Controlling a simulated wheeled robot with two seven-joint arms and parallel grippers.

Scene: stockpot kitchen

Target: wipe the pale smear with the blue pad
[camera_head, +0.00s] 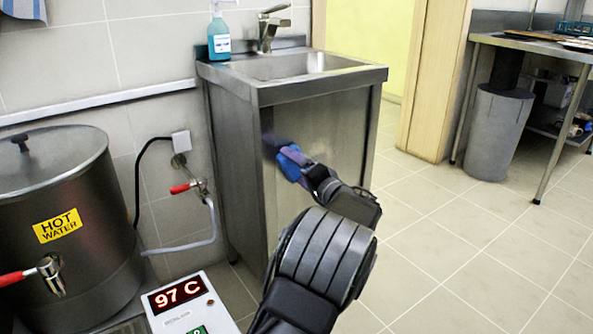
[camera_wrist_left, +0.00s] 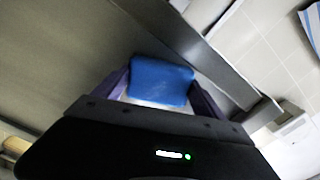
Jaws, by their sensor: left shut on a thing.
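My left gripper (camera_head: 298,168) is shut on the blue pad (camera_head: 288,160). It holds the pad at the front panel of the steel sink cabinet (camera_head: 335,130), in the panel's upper left part. Whether the pad touches the panel I cannot tell. In the left wrist view the blue pad (camera_wrist_left: 161,80) sits between the two dark purple fingers, with a whitish strip at its near edge. I cannot make out the pale smear in either view; the pad and gripper cover part of the panel. My right gripper is not in view.
A hot water boiler (camera_head: 75,220) with a red-handled tap stands at left, beside a display box (camera_head: 185,305) reading 97 C. A wall valve and hose (camera_head: 195,190) are left of the cabinet. A soap bottle (camera_head: 219,40) stands by the sink.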

